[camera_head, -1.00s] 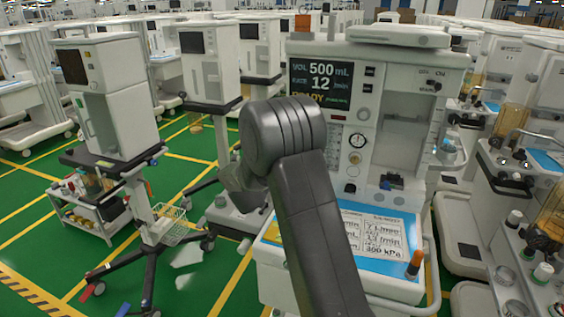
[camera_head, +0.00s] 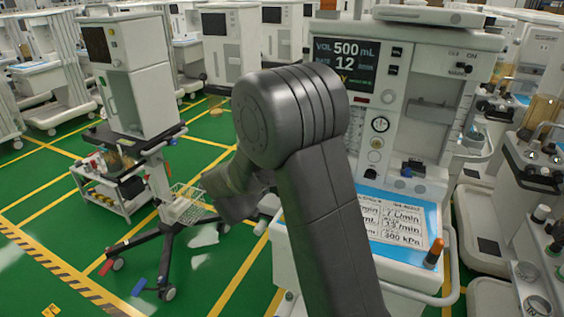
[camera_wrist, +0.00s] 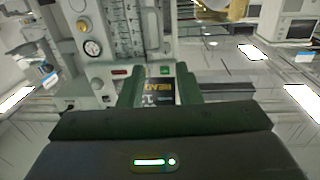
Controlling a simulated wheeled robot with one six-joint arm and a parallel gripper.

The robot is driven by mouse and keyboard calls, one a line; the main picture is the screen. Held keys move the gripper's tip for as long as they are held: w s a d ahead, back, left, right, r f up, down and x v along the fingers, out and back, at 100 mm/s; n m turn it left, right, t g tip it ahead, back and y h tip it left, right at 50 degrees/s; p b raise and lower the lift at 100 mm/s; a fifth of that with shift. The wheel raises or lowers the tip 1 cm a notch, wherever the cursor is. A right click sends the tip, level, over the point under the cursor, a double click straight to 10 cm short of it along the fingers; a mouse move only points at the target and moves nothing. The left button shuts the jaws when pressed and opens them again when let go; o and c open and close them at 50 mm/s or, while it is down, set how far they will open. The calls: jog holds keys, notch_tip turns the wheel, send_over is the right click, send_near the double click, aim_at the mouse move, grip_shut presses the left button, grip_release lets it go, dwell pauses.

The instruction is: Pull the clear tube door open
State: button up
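The anaesthesia machine (camera_head: 412,62), white with a dark screen reading 500 mL and 12, stands behind my arm in the head view. In the wrist view graduated clear tubes (camera_wrist: 122,28) show at the top, beside round gauges. I cannot make out the tube door's edge or handle, nor tell whether it is shut. My gripper (camera_wrist: 158,82) shows in the wrist view with its two fingers apart and nothing held between them. Part of a screen shows behind the gap. The tubes lie beyond the fingers, apart from them. In the head view my fingertips cannot be made out.
A blue-edged work surface (camera_head: 437,215) with a printed card juts from the machine's front. An orange-topped knob (camera_head: 434,252) stands at its right corner. Another machine (camera_head: 515,190) crowds the right side. A wheeled stand (camera_head: 160,185) is at left, with green floor around it.

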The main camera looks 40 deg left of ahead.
jog(key=shift+w, duration=0.15)
jog(key=c, duration=0.5)
jog(key=w+d+r+m+y, duration=0.1)
jog(key=w, duration=0.1)
jog(key=w+d+r+m+t+y, duration=0.1)
jog(key=w+d, duration=0.1)
jog(key=w, duration=0.1)
jog(key=w+d+r+m+y+b, duration=0.1)
jog(key=w+d, duration=0.1)
jog(key=shift+w+d+t, duration=0.1)
jog(key=shift+w+t, duration=0.15)
jog(key=shift+t, duration=0.15)
grip_shut()
jog(key=w+d+f+m+g+y+b, duration=0.1)
jog(key=d+f+m+g+y, duration=0.15)
jog(key=d+g+y, duration=0.3)
jog(key=w+d+f+m+g+y+b, duration=0.1)
jog(key=d+f+m+g+y, duration=0.1)
jog(key=d+m+g+y, duration=0.3)
jog(key=w+a+n+t+h+p, duration=0.1)
jog(key=w+a+p, duration=0.2)
jog(key=a, duration=0.8)
jog(key=shift+w+a+n, duration=0.25)
jog(key=shift+w+n, duration=0.1)
jog(key=shift+w, duration=0.9)
